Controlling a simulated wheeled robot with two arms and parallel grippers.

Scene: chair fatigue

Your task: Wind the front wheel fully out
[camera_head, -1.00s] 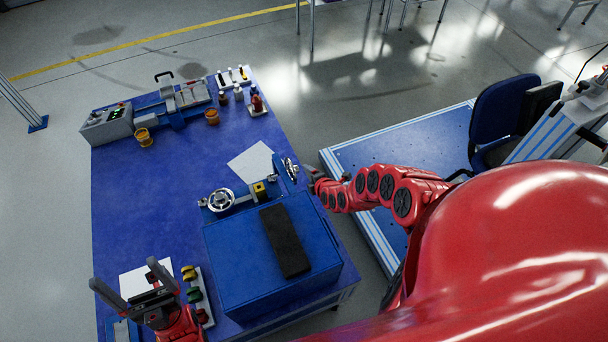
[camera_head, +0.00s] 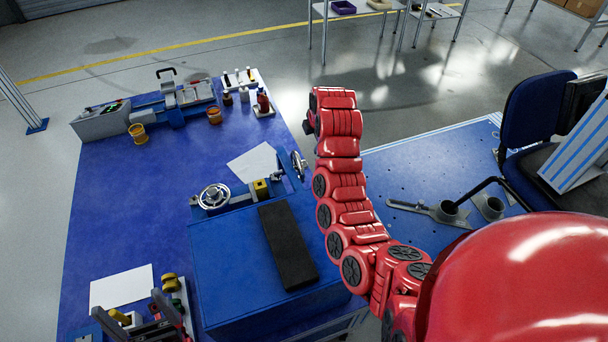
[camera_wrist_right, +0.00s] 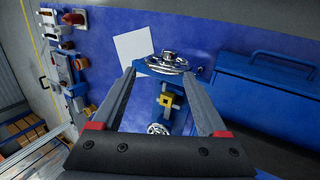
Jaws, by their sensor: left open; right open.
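A slide device on the blue table carries two silver handwheels; I cannot tell which is the front one. One wheel (camera_head: 214,197) is at its left end, the other (camera_head: 299,165) stands upright at its right end. A yellow block (camera_head: 261,188) sits between them. In the right wrist view the far wheel (camera_wrist_right: 168,62) shows beyond the fingertips and the near wheel (camera_wrist_right: 158,129) is partly hidden by the palm. My right gripper (camera_wrist_right: 158,74) is open and empty, above the device; the head view hides it behind my arm. My left gripper (camera_head: 127,303) is open at the lower left.
A blue box (camera_head: 220,275) with a dark pad (camera_head: 287,245) stands just below the device. White paper (camera_head: 253,163) lies above it. A vise-like machine (camera_head: 170,103), orange cups and bottles are at the table's far end. A blue platform (camera_head: 420,165) and chair (camera_head: 530,120) are right.

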